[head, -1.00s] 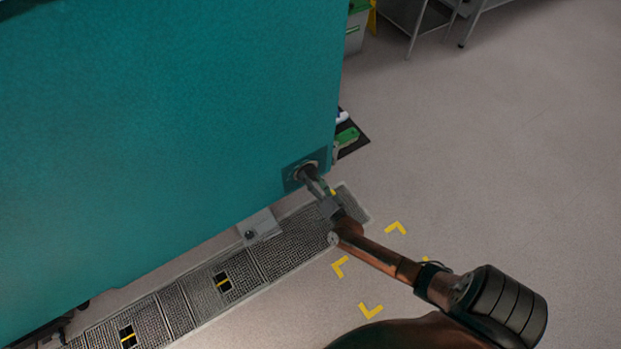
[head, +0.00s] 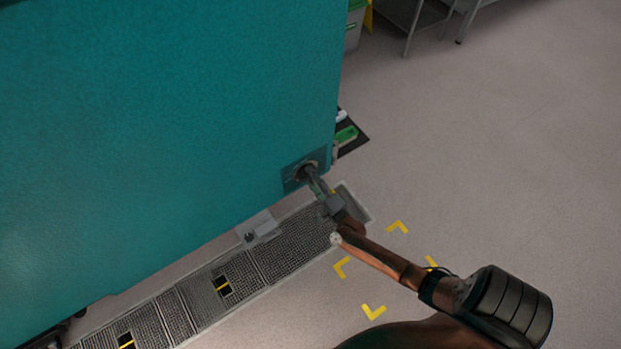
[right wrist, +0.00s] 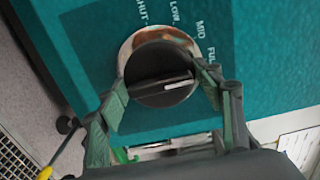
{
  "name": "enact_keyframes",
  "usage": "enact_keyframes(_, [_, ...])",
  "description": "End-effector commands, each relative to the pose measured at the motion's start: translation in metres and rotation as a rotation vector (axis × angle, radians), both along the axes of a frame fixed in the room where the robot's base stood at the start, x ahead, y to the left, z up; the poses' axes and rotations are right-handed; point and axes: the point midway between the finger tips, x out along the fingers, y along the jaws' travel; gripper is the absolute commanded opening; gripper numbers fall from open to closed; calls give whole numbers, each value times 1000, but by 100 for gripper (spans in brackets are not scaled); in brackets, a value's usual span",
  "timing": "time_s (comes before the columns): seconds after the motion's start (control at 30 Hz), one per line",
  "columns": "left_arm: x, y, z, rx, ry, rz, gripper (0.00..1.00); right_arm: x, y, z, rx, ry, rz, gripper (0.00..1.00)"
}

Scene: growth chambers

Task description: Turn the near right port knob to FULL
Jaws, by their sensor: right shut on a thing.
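The port knob (right wrist: 150,92) is dark and round with a white pointer line, set in a metal ring (right wrist: 138,40) on the teal chamber wall. The labels around it read SHUT, LOW, MID and FULL (right wrist: 212,60), the first and last partly cut off or covered. The pointer line points right, to the side where FULL is printed. In the head view the knob's dark plate (head: 290,180) is at the wall's lower right corner, and the knob is mostly hidden by my right gripper (head: 309,174). Its green-padded fingers are shut on the knob from both sides.
The teal chamber (head: 170,130) fills the left. A floor grating (head: 300,245) runs below it, with a grey bracket (head: 260,226) at the wall's foot. A dark mat (head: 352,142) with a green item lies behind the corner. Open floor is to the right.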

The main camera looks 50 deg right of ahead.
Motion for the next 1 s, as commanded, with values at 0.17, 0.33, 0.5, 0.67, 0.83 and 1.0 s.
enact_keyframes(0.17, [-1,0,-1,-1,-4,1,0,-1,0,-1,22,-2,0,36])
enact_keyframes(0.33, [-2,-1,-2,-2,-2,3,0,-1,0,-1,27,-4,-1,36])
enact_keyframes(0.5, [-2,-1,-2,-4,-1,5,0,-1,0,-1,27,-4,-1,36])
enact_keyframes(0.67, [-2,-2,-2,-4,1,6,0,-1,0,-1,26,-4,-1,68])
enact_keyframes(0.83, [-1,-2,-2,-4,0,7,0,0,0,0,24,-5,-1,70])
enact_keyframes(1.0, [1,-2,-1,-7,-4,10,0,-3,1,-1,24,-5,0,70])
